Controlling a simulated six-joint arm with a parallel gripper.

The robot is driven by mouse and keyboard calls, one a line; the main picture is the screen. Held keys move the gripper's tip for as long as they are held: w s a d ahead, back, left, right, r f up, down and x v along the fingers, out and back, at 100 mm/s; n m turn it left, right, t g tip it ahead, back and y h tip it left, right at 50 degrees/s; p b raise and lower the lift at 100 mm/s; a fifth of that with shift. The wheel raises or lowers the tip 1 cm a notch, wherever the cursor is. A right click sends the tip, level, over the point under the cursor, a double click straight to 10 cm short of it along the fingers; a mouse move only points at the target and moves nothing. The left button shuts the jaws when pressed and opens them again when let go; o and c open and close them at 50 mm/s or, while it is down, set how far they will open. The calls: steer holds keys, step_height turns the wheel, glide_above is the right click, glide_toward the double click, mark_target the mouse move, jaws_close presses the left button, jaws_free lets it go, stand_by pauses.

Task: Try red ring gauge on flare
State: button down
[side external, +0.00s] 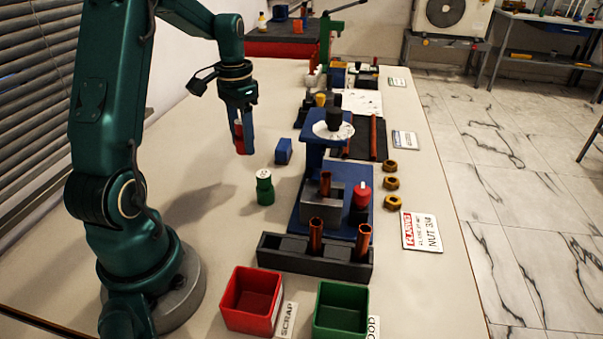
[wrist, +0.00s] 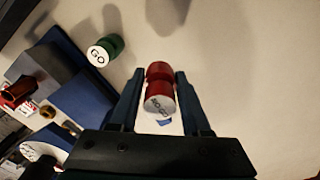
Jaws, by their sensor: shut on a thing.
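My gripper (side external: 241,148) is shut on the red ring gauge (wrist: 160,88), a waisted red spool with a white lettered end. It holds the gauge above the bench, left of the blue flaring rig (side external: 325,150); in the side view the gauge (side external: 238,134) is partly hidden by the fingers. A copper tube (side external: 325,183) stands upright in the grey block of the rig. It also shows at the left edge of the wrist view (wrist: 20,90), apart from the gripper. I cannot make out its flare clearly.
The green GO gauge (side external: 264,187) stands on the bench beside a blue block (side external: 283,151). A black rack (side external: 290,245) holds two copper tubes. A red SCRAP bin (side external: 252,299) and green bin (side external: 340,309) stand in front. Brass nuts (side external: 391,183) lie right of the rig.

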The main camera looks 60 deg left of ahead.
steer(key=s+a+r, duration=0.2)
steer(key=s+r, duration=0.2)
steer(key=r, duration=0.9)
glide_above(326, 175)
steer(key=shift+f, duration=2.35)
steer(key=shift+s+f, duration=0.1)
steer(key=shift+f, duration=0.15)
steer(key=shift+f, duration=1.95)
steer(key=shift+f, duration=1.1)
